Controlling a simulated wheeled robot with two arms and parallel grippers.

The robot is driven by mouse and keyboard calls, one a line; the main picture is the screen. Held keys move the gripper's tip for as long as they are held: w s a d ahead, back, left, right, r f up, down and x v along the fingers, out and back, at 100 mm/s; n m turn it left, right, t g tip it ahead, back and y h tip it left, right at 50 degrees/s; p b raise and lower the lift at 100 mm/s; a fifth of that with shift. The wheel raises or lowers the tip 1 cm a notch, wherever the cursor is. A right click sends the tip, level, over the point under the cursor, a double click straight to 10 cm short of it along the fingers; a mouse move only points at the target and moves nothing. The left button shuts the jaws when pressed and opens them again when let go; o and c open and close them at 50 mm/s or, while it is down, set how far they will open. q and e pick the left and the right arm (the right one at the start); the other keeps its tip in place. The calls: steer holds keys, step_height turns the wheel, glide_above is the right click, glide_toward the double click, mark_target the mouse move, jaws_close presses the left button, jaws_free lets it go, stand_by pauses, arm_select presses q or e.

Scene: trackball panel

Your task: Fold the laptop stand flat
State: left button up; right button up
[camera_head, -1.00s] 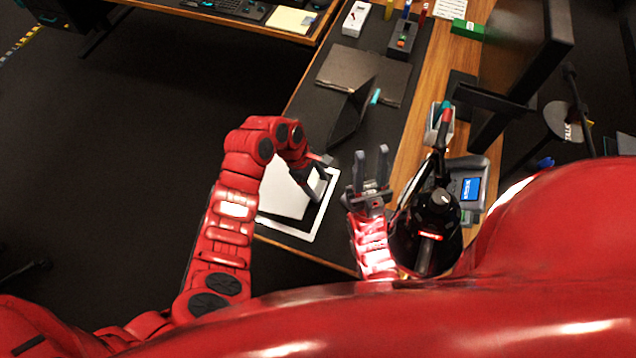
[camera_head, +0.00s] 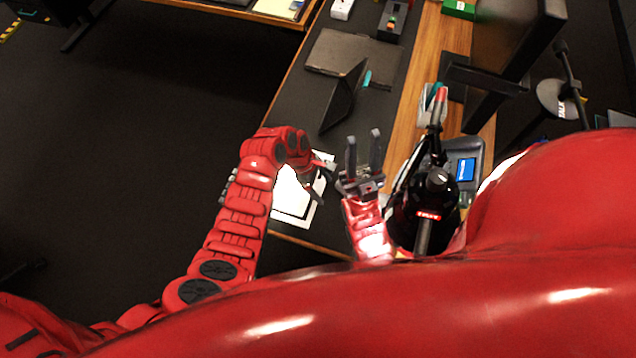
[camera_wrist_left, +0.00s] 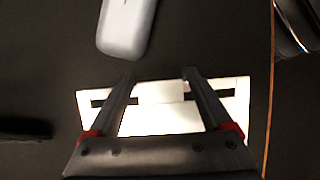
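The white laptop stand (camera_head: 292,197) is near the front end of the dark desk mat, partly hidden behind my left arm. In the left wrist view, a white plate with dark slots (camera_wrist_left: 165,120) lies under and between the fingers. My left gripper (camera_head: 322,184) points down at the stand's right side. In the wrist view its two fingers (camera_wrist_left: 160,78) are wide apart with nothing clearly held between them; I cannot tell if they touch the plate. My right gripper (camera_head: 363,140) is open and empty, to the right of the stand.
A dark folded panel (camera_head: 343,100) stands farther back on the mat. A rounded grey object (camera_wrist_left: 126,25) lies just beyond the stand. A black device (camera_head: 425,205) and a grey device with a blue screen (camera_head: 466,165) are at the right. A monitor (camera_head: 515,50) stands behind them.

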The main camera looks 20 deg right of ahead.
arm_select(q)
steer(key=shift+o, duration=0.9)
steer(key=shift+w+a, duration=0.1)
steer(key=shift+w, duration=0.05)
steer(key=shift+w+a+r, duration=0.1)
steer(key=shift+r, duration=0.1)
steer(key=shift+w+a+r, duration=0.1)
steer(key=shift+r, duration=0.25)
steer(key=b+v, duration=0.2)
steer(key=v, duration=0.4)
steer(key=shift+w+r, duration=0.1)
steer(key=shift+r, duration=0.05)
steer(key=p+v, duration=0.5)
steer(key=v, duration=0.5)
steer(key=shift+s, duration=0.25)
